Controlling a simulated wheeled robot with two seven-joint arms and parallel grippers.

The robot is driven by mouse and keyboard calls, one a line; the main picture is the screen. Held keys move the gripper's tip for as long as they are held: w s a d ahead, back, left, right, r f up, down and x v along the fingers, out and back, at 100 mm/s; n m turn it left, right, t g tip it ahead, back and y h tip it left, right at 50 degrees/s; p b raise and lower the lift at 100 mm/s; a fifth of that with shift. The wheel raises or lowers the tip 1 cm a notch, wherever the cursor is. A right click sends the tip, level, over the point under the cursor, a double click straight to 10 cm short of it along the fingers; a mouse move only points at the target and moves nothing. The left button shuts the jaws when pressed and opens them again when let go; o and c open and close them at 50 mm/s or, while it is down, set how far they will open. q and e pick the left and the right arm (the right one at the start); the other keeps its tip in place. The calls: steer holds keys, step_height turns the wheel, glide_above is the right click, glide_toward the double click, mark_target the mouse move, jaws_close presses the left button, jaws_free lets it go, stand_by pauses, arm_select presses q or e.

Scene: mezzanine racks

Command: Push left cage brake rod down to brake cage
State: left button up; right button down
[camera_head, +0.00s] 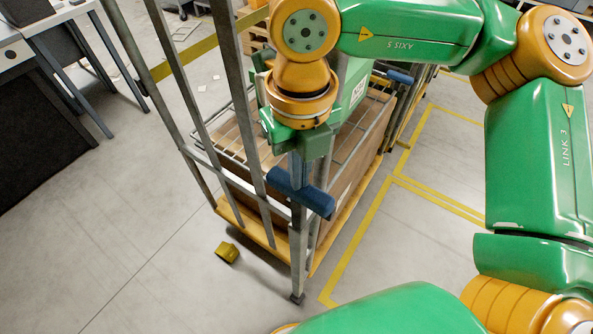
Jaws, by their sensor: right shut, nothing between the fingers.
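My right gripper (298,180) reaches down from above and is shut and empty. Its fingertips are right at the middle of the blue handle, seemingly touching or just above it; the exact contact is hard to tell. My left gripper is not in view.
A cardboard box (335,190) sits inside the cage. A second blue handle (400,77) shows on another cage behind. A yellow block-like part (228,252) is at floor level left of the cage. Desks (45,110) stand at the left; floor between is clear. Yellow lines (360,240) mark the floor.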

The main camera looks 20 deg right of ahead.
steer(key=shift+f+b, duration=1)
steer(key=shift+f, duration=0.2)
step_height(320, 180, up, 8)
steer(key=p, duration=0.5)
steer(key=shift+f+p, duration=0.2)
steer(key=shift+p, duration=0.1)
steer(key=shift+f, duration=0.1)
